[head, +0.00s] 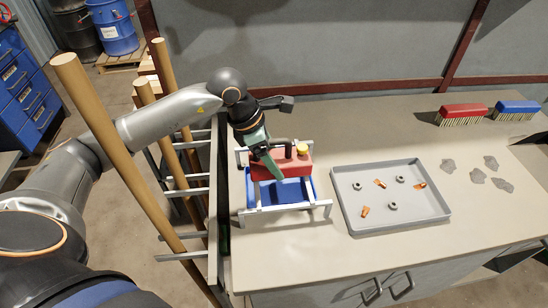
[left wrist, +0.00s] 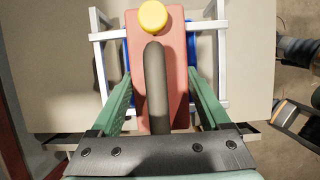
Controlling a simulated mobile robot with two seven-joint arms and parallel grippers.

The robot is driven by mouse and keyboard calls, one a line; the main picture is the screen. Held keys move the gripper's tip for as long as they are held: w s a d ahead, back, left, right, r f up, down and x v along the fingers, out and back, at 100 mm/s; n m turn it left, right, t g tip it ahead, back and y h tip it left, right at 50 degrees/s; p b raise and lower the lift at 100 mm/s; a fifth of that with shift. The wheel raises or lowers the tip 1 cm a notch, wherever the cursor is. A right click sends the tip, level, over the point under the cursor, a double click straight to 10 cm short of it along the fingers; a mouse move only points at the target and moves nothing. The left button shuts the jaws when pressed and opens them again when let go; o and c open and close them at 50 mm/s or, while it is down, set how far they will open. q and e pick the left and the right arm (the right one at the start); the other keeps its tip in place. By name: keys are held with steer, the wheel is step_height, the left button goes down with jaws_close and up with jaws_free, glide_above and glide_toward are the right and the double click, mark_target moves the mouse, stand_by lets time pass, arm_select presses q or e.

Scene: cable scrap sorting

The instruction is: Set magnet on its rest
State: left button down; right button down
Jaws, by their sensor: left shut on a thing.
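The magnet (head: 290,166) is a red block with a dark handle and a yellow knob. It is over the rest (head: 290,209), a pale metal frame with blue inside it, near the table's left side. My left gripper (head: 277,172), with green fingers, is shut on the magnet from above. In the left wrist view the fingers lie on both sides of the magnet's red body (left wrist: 172,35), and the rest's bars (left wrist: 207,24) show around it. I cannot tell whether the magnet touches the rest. My right gripper is not in view.
A grey tray (head: 362,228) with several metal nuts and copper pieces is right of the rest. Grey scraps (head: 477,177) lie further right. A red brush (head: 462,110) and a blue brush (head: 518,107) stand at the back. Wooden poles (head: 130,160) rise left of the table.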

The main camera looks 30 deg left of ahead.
arm_select(q)
steer(key=shift+r, duration=0.15)
steer(key=shift+c, duration=0.9)
jaws_free()
steer(key=shift+o, duration=0.9)
steer(key=shift+f, duration=0.2)
steer(key=v, duration=1.2)
steer(key=shift+r, duration=0.4)
steer(key=shift+s+r, duration=0.1)
